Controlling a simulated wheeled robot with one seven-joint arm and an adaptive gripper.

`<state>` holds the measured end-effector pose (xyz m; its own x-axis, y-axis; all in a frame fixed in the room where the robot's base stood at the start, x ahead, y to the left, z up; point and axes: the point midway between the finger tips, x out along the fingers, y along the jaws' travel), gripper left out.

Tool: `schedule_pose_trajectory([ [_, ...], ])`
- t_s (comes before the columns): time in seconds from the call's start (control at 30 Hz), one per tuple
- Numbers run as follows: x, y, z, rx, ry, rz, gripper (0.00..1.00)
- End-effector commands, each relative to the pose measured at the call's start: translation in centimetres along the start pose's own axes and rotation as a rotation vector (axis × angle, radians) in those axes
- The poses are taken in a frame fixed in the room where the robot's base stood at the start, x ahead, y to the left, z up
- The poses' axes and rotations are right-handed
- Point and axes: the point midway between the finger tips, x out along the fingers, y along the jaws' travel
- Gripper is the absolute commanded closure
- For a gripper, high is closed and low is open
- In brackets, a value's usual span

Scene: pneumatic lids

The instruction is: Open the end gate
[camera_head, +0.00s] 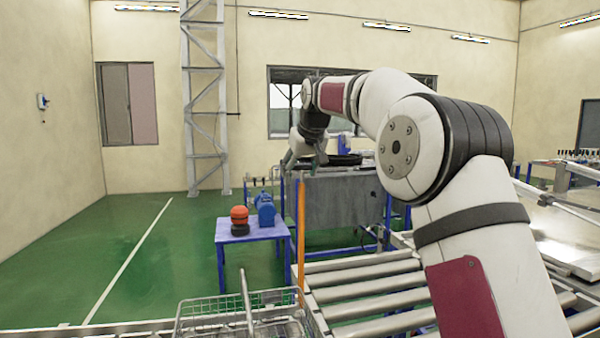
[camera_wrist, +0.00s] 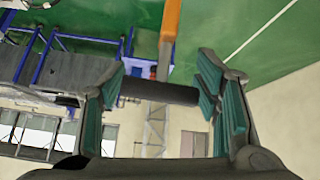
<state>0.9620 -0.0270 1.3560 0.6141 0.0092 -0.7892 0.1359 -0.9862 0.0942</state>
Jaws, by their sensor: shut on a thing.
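A narrow orange bar (camera_head: 301,235), which looks like the end gate's upright or lever, stands nearly upright at the left end of the roller conveyor (camera_head: 365,285). In the wrist view the orange bar (camera_wrist: 170,35) runs down to a dark cylindrical crosspiece (camera_wrist: 157,92). My gripper (camera_head: 303,163) is just above the bar's top in the head view. In the wrist view my gripper (camera_wrist: 162,82) has its teal-padded fingers at the two ends of the crosspiece, shut on it.
A wire basket (camera_head: 240,318) is at the front left. A small blue table (camera_head: 238,232) holds an orange-and-black object (camera_head: 239,220) and a blue device (camera_head: 265,209). A grey panel (camera_head: 340,215) stands behind the conveyor. Green floor (camera_head: 140,250) is free at left.

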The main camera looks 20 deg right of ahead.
Motion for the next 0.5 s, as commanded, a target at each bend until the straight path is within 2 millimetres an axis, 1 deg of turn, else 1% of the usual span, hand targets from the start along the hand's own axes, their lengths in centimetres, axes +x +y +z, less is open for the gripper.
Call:
schedule_pose_trajectory([
  [0.03,0.25,0.04,0.15,0.002,-0.004,0.000,0.93],
  [0.47,0.26,0.05,0.18,0.002,-0.004,0.000,0.93],
  [0.5,0.26,0.04,0.18,0.002,-0.004,0.000,0.37],
])
